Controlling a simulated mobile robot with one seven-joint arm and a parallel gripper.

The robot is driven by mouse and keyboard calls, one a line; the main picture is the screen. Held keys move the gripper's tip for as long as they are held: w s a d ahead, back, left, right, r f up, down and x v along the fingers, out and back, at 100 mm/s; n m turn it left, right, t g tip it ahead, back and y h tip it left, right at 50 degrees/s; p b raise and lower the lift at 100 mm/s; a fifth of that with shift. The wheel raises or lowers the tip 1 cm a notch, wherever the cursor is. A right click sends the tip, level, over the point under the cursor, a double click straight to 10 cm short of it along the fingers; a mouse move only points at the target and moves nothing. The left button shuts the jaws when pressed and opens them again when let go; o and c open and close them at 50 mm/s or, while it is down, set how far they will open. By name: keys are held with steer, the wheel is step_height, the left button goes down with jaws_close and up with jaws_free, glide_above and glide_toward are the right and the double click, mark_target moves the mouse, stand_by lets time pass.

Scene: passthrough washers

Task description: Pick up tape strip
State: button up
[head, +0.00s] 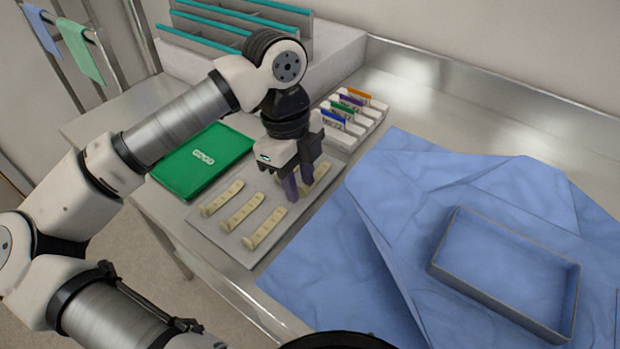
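Another tape strip (319,177) shows at the right, partly hidden behind my gripper's fingers. My gripper (300,189) points down over the right part of the tray, with its two purple fingertips apart. I see no strip held in it. I cannot tell whether the fingertips touch the tray or the right strip.
Grey dividers (225,28) stand at the back.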

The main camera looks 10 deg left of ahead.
jaws_close()
stand_by(0.3)
step_height(320, 180, up, 10)
steer(key=shift+b, duration=0.45)
steer(key=shift+d, duration=0.15)
